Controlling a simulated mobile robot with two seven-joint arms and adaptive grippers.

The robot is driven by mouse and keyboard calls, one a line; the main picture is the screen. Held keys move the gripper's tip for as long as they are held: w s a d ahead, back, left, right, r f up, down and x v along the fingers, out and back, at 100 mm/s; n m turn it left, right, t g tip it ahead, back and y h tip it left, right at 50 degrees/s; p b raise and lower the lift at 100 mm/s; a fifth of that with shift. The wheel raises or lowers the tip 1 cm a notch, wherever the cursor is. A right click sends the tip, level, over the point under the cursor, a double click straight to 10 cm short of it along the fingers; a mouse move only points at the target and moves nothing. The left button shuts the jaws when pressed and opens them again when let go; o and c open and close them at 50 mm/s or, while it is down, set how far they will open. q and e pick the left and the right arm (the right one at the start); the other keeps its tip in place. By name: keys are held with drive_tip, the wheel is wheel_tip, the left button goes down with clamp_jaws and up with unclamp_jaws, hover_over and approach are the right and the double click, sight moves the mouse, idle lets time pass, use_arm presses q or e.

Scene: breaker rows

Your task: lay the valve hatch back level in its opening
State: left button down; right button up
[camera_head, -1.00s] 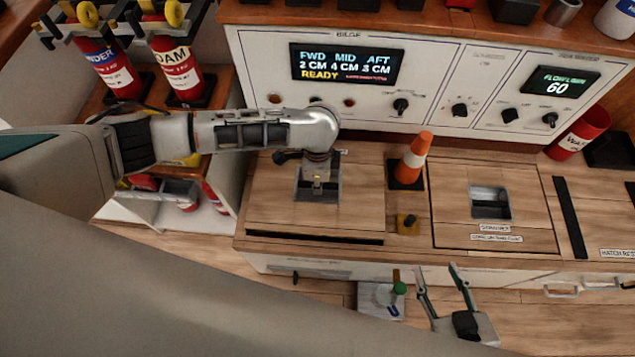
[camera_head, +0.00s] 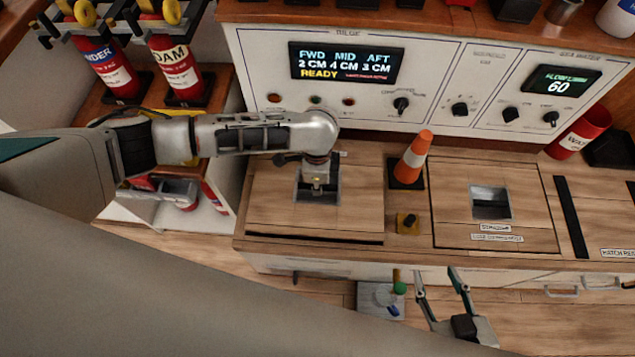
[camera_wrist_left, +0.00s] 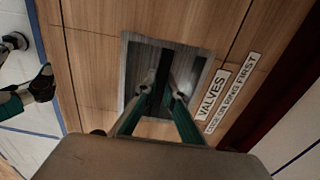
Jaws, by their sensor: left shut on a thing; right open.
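The valve hatch (camera_head: 270,207) is a square wooden panel at the left of the counter, with a recessed metal pull plate at its middle. It lies nearly level; a thin dark gap (camera_head: 310,240) runs along its front edge. My left gripper (camera_head: 317,190) reaches down into the recess, shut on the hatch's pull, which the fingers mostly hide. In the left wrist view the fingers (camera_wrist_left: 160,92) are inside the metal recess (camera_wrist_left: 132,60), beside a "VALVES" label (camera_wrist_left: 211,94). My right gripper (camera_head: 443,275) is open and empty in front of the counter.
An orange cone (camera_head: 415,157) and a small yellow-based knob (camera_head: 407,223) stand right of the hatch. A second hatch (camera_head: 460,225) lies further right. Behind is the control panel (camera_head: 430,80). Red extinguishers (camera_head: 112,68) stand at the left. A grey plate with a green knob (camera_head: 381,298) is below the counter.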

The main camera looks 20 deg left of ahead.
use_arm(q)
drive_tip(key=shift+w+d+f, duration=0.1)
drive_tip(key=shift+f, duration=0.8)
use_arm(e)
drive_tip(key=shift+f, duration=0.35)
use_arm(q)
drive_tip(key=shift+f+b, duration=0.4)
drive_tip(key=shift+f, duration=0.25)
use_arm(e)
drive_tip(key=shift+s+f, duration=0.15)
drive_tip(key=shift+f, duration=0.1)
use_arm(q)
drive_tip(key=c, duration=2.2)
unclamp_jaws()
drive_tip(key=shift+o, duration=0.6)
use_arm(e)
drive_tip(key=shift+s+f, duration=0.1)
drive_tip(key=shift+s, duration=0.1)
